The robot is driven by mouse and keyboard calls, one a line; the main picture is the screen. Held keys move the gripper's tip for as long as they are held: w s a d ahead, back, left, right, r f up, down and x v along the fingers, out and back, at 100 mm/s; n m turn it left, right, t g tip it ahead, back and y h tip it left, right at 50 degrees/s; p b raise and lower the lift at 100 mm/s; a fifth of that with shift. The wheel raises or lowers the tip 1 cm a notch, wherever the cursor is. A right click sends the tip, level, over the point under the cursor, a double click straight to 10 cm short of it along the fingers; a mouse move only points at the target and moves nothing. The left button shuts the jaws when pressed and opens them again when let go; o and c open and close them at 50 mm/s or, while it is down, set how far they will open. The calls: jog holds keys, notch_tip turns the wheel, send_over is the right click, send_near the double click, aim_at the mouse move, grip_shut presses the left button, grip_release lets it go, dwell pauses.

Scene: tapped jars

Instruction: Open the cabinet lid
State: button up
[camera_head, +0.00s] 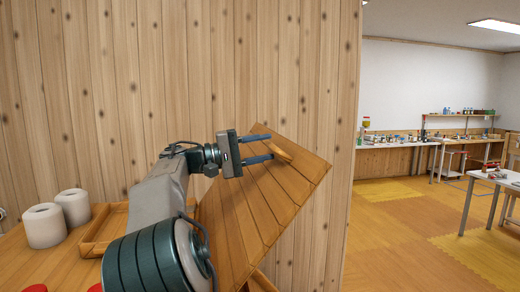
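The cabinet lid (255,208) is a slanted panel of wooden planks, tilted up in the middle of the view. Nothing is visibly held between the fingers. My arm hides the lid's lower left part and most of the cabinet below it.
Two white rolls (44,226) stand on a wooden surface (30,265) at the left, beside a shallow wooden tray (98,232). Red round things (36,288) show at the bottom edge. A plank wall (200,70) rises behind. Open floor (400,220) and workbenches (395,142) lie to the right.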

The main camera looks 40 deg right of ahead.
jog(key=shift+a, duration=0.15)
jog(key=b+v, duration=0.2)
jog(key=v, duration=1.1)
jog(key=shift+w+a, duration=0.25)
jog(key=shift+f, duration=0.1)
